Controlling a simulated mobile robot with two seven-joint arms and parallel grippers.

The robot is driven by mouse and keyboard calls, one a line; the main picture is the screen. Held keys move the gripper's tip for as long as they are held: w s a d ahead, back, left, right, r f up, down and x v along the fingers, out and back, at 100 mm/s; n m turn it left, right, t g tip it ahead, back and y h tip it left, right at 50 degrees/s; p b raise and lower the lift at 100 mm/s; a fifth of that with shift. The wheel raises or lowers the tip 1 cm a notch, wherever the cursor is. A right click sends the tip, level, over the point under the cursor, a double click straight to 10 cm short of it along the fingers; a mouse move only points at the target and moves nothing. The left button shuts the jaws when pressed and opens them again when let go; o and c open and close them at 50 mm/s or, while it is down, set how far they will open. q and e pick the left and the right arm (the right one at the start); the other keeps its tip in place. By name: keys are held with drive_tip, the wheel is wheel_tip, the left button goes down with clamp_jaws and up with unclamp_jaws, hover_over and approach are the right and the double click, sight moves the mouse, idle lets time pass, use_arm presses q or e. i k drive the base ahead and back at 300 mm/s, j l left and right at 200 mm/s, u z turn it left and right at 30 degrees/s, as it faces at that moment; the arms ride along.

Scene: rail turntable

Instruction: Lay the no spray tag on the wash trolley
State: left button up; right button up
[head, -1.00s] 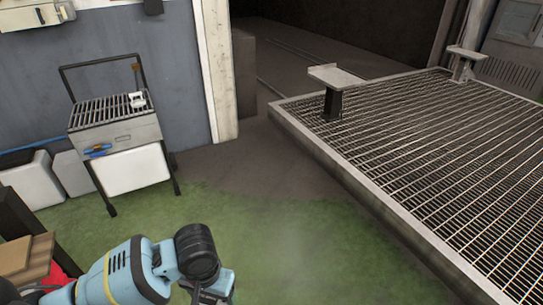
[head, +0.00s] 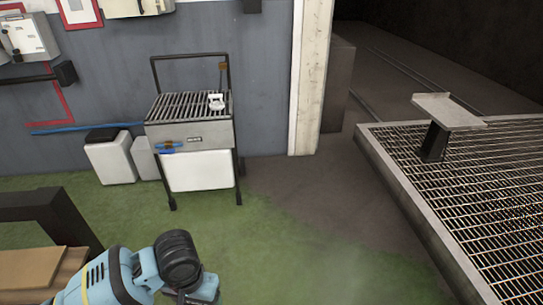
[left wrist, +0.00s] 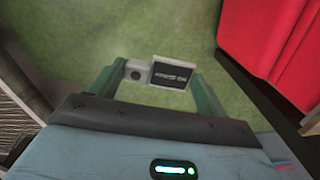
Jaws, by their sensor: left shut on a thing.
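The wash trolley (head: 190,135) stands against the grey wall, left of centre in the head view. It has a slatted top, a steel front and a white bin below. A small white item (head: 216,101) lies on its slats at the right. My left gripper (left wrist: 148,78) is shut on a small pale tag (left wrist: 172,75) with a dark printed panel, in the left wrist view. Green floor shows beneath it. In the head view the left gripper is low at the bottom edge, well short of the trolley, and the tag cannot be made out. My right gripper is not in view.
White bins (head: 110,160) stand left of the trolley. A dark frame with brown boards (head: 35,268) is at lower left. The grated turntable deck (head: 470,165) with a raised edge is at right. Green floor (head: 280,235) before the trolley is clear.

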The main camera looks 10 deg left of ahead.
sight(179, 106)
drive_tip(key=i+u, duration=0.25)
drive_tip(key=i, duration=0.3)
drive_tip(key=i+u, duration=0.25)
drive_tip(key=i, duration=0.25)
drive_tip(key=i+u, duration=0.15)
drive_tip(key=i, duration=0.65)
drive_tip(key=i+u, duration=0.15)
drive_tip(key=i, duration=0.65)
drive_tip(key=i+l+u, duration=0.15)
drive_tip(key=i, duration=0.6)
drive_tip(key=i+z, duration=0.15)
drive_tip(key=i, duration=0.25)
